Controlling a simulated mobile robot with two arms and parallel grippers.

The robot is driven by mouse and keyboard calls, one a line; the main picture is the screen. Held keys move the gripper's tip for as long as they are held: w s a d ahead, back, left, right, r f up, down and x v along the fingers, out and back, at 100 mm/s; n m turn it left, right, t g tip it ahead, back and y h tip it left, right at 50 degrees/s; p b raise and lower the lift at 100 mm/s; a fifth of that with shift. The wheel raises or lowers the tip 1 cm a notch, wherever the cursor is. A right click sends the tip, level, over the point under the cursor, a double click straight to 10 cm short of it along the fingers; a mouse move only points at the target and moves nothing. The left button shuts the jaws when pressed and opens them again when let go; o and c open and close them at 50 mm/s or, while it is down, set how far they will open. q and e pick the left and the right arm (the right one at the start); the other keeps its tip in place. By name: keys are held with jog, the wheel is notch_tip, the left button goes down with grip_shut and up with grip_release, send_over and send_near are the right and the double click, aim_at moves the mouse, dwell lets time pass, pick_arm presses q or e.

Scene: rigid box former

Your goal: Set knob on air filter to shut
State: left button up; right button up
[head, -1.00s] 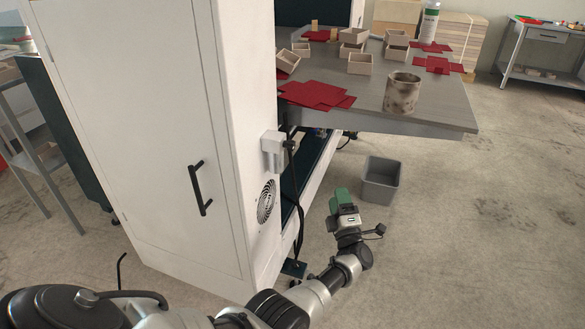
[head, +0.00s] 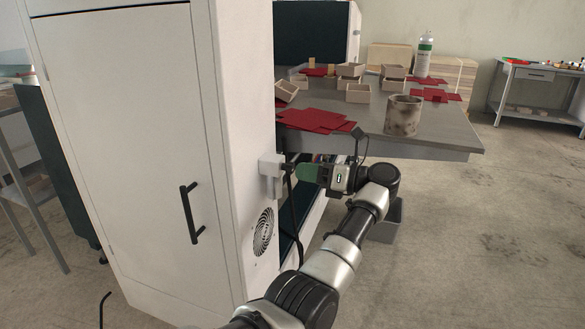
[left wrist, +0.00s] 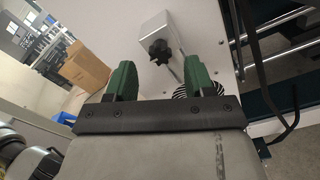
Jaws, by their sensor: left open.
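The air filter is a pale box (head: 269,166) on the side wall of the white cabinet. In the left wrist view its housing (left wrist: 152,28) carries a black lobed knob (left wrist: 160,51). In the head view the knob is not clearly seen, with my gripper close by. My left gripper (head: 304,173) is raised to the height of the box, its green fingers pointing left at it. In the left wrist view the gripper (left wrist: 159,66) is open, and the knob shows between and beyond the fingertips, apparently untouched. My right gripper is not in view.
A black cable (head: 291,210) hangs beside the box, and a round vent (head: 263,232) is below it. The cabinet has a black handle (head: 190,214). A table (head: 450,135) with red blanks, small boxes and a pot (head: 403,115) stands behind my gripper. A grey bin (head: 385,230) is below.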

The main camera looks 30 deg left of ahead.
aim_at(294, 169)
pick_arm(q)
jog(key=shift+x, duration=2.05)
jog(key=c, duration=0.9)
